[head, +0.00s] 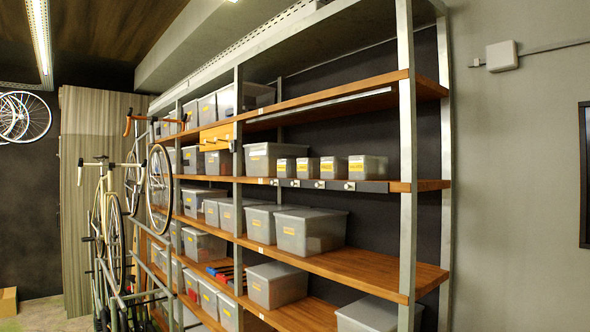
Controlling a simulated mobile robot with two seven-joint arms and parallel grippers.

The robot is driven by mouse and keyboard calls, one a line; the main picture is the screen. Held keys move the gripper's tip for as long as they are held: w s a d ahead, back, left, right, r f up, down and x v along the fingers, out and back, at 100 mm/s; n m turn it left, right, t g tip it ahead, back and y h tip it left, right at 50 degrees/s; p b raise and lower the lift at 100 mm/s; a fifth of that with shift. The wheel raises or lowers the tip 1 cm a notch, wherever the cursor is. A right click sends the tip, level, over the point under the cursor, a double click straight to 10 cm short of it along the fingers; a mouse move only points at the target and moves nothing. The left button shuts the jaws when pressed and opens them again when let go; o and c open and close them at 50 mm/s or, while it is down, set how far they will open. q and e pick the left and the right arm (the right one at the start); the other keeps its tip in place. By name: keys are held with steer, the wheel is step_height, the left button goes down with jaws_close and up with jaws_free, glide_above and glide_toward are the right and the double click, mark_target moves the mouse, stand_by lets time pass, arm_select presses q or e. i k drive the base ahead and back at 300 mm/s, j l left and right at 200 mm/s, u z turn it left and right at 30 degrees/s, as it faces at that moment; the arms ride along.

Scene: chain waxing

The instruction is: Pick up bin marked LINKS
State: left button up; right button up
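Several grey lidded bins with yellow-orange labels stand on the wooden shelves of a metal rack in the head view. The label text is too small to read, so I cannot tell which is the bin marked LINKS. Small bins stand in a row on the middle shelf, the rightmost small bin (374,168) beside others to its left. A larger bin (318,222) stands on the shelf below, and another bin (282,277) is lower still. Neither of my grippers is in view.
The wooden shelf (375,268) is bare right of the larger bin. A metal post (407,130) stands at the rack's near right corner. Bicycles (112,225) hang or stand at the left. A grey wall (520,180) is on the right. A cardboard box (8,300) sits at far left.

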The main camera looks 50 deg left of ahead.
mark_target(307, 168)
steer(key=j+u, duration=0.2)
steer(key=j, duration=0.15)
steer(key=i+j+u, duration=0.15)
steer(key=j, duration=0.2)
steer(key=i+j+u, duration=0.2)
steer(key=j, duration=0.15)
steer(key=j+u, duration=0.15)
steer(key=j, duration=0.2)
steer(key=i+j+u, duration=0.2)
steer(key=j, duration=0.1)
